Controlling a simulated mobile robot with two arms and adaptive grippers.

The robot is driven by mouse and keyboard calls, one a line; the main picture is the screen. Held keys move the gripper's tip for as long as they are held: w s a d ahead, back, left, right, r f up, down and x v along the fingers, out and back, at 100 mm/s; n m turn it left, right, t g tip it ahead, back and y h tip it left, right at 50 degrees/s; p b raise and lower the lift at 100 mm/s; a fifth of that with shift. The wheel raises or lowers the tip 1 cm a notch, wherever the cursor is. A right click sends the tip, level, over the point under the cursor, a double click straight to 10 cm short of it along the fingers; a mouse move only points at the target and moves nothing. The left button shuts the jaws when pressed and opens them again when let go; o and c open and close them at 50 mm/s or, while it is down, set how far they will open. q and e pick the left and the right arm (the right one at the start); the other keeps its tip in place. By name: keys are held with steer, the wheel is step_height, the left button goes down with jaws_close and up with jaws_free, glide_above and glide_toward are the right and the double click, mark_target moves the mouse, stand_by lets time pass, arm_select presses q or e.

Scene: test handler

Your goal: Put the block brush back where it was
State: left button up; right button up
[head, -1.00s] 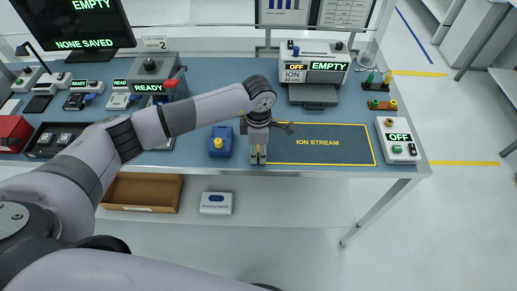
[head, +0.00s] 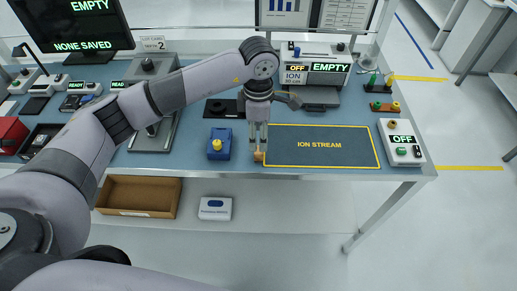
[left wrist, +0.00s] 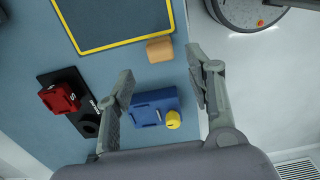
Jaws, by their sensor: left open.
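A tan block, which looks like the block brush (head: 259,156), lies on the blue bench near the front edge, just left of the ion stream mat (head: 318,146). In the left wrist view the block (left wrist: 159,49) lies beside the mat's yellow-edged corner (left wrist: 120,45). My left gripper (head: 258,146) is open and empty, pointing down above the block and apart from it. The left wrist view shows its spread fingers (left wrist: 160,62) with the block beyond them. My right gripper is out of view.
A blue box with a yellow knob (head: 217,143) stands just left of the block. The ionizer reading EMPTY (head: 313,66) stands behind the mat. A control box reading OFF (head: 402,142) is at the right. The mat is clear.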

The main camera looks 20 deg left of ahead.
mark_target(258, 150)
arm_select(q)
steer(key=shift+r+b, duration=0.4)
steer(key=shift+r, duration=1.6)
